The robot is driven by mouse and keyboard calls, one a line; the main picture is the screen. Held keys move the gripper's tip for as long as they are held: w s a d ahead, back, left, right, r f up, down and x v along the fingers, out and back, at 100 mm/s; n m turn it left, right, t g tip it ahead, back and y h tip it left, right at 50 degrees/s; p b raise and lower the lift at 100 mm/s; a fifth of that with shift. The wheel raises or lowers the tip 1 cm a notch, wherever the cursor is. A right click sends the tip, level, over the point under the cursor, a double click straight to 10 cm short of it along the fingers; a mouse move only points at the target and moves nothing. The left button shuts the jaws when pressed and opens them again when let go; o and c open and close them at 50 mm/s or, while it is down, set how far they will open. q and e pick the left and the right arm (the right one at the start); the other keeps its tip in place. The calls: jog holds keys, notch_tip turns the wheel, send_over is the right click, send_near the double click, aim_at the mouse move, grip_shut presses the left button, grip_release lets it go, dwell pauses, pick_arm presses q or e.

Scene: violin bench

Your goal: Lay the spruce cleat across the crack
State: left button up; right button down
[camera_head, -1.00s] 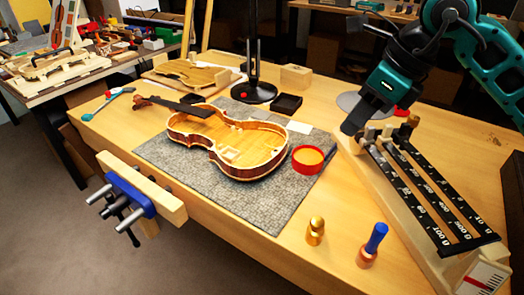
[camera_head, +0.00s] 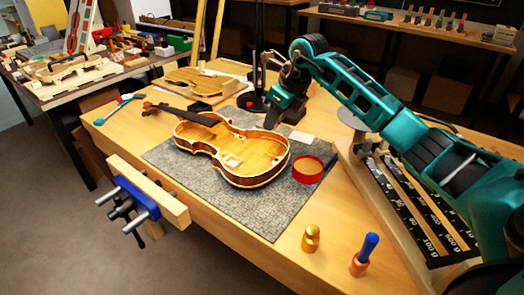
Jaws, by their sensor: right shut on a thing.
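The open violin body (camera_head: 233,150) lies on the grey mat, its inside facing up and its neck toward the left. A small pale patch (camera_head: 231,161) shows inside it; I cannot make out the crack. My left gripper is out of view.
A red-rimmed round dish (camera_head: 308,169) sits right of the violin on the mat (camera_head: 245,218). A blue vise (camera_head: 136,196) is on the near edge.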

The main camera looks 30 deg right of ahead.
send_over(270, 154)
jog(key=s, duration=0.1)
jog(key=f, duration=0.5)
jog(key=shift+s+d+f, duration=0.15)
jog(key=shift+s+f, duration=0.05)
jog(key=shift+f, duration=0.2)
jog(key=shift+f+b, duration=0.3)
jog(key=shift+f, duration=1.1)
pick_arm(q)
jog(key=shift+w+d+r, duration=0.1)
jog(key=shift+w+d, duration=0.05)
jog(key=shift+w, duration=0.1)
pick_arm(e)
jog(key=shift+f, duration=0.2)
jog(key=c, duration=1.2)
grip_release()
